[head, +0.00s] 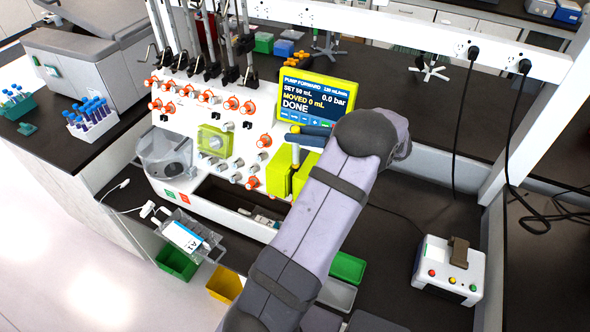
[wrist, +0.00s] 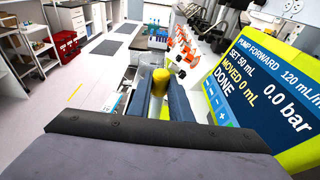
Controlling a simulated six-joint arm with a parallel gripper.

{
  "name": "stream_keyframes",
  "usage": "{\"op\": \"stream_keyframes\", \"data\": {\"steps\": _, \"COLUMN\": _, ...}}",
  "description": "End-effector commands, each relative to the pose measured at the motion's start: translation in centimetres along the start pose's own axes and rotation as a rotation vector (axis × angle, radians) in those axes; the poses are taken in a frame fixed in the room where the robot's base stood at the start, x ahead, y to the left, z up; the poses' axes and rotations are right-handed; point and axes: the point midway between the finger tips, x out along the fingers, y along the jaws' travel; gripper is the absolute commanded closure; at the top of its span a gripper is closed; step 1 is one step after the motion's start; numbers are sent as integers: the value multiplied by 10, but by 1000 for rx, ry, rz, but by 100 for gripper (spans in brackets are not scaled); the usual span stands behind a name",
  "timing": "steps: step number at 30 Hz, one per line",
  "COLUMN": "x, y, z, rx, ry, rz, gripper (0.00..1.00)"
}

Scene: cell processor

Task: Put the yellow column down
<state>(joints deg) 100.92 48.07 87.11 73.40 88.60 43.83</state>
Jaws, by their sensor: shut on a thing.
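My gripper (wrist: 162,102) is shut on the yellow column (wrist: 160,78), whose rounded yellow top stands between the two dark blue fingers in the wrist view. In the head view my gripper (head: 303,135) is in front of the cell processor (head: 220,120), just below its screen. A small part of the yellow column (head: 295,129) shows at the fingertips there, with a pale part below it. Most of the column is hidden by my fingers and arm. I cannot tell whether its lower end touches anything.
The screen (head: 312,103) reads "DONE" and is close to the gripper on the right in the wrist view. Orange-and-white valves cover the panel. Yellow-green blocks (head: 280,172) are below the gripper. A bagged item (head: 188,236) hangs at the front left. A white box with buttons (head: 447,272) stands at right.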

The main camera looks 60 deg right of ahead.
Motion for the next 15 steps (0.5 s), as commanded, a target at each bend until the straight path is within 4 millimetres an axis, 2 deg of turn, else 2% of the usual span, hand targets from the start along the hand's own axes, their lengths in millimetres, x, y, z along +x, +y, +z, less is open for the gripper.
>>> {"op": "stream_keyframes", "data": {"steps": 1, "x": -2, "y": 0, "z": 8, "rx": -1, "ry": 0, "rz": 0, "gripper": 100}}
{"op": "stream_keyframes", "data": {"steps": 5, "x": -3, "y": 0, "z": 15, "rx": -1, "ry": 0, "rz": 0, "gripper": 100}}
{"op": "stream_keyframes", "data": {"steps": 15, "x": -4, "y": 0, "z": 16, "rx": 0, "ry": 0, "rz": 0, "gripper": 100}}
